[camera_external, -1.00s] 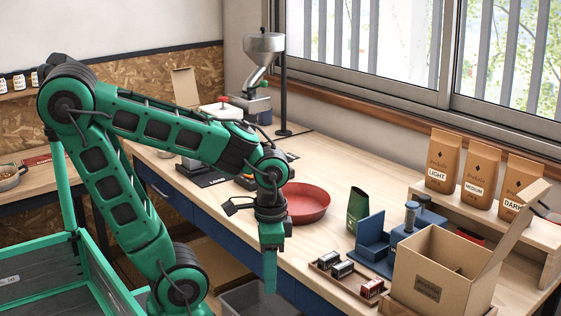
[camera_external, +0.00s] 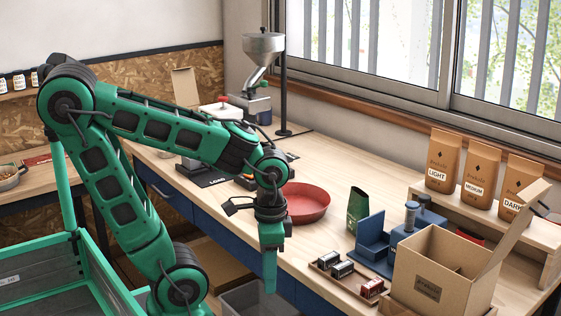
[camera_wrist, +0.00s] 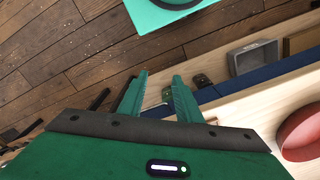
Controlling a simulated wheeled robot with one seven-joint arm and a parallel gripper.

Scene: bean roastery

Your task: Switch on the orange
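My gripper (camera_external: 270,286) points down in front of the table's front edge, in the middle of the external view, and holds nothing. In the wrist view its two fingers (camera_wrist: 160,77) stand apart with floor showing between them. A dark item with a hint of orange (camera_external: 246,183) is on the worktable behind my forearm. It is mostly hidden, and I cannot tell what it is or whether it has a switch. No other orange appliance shows clearly.
A red bowl (camera_external: 306,203) sits on the worktable behind my gripper. Blue blocks, a green bag (camera_external: 357,208), a tray of small tins and an open cardboard box (camera_external: 432,283) stand to the right. A grey bin (camera_external: 245,299) is below. Brown coffee bags (camera_external: 442,161) line a shelf.

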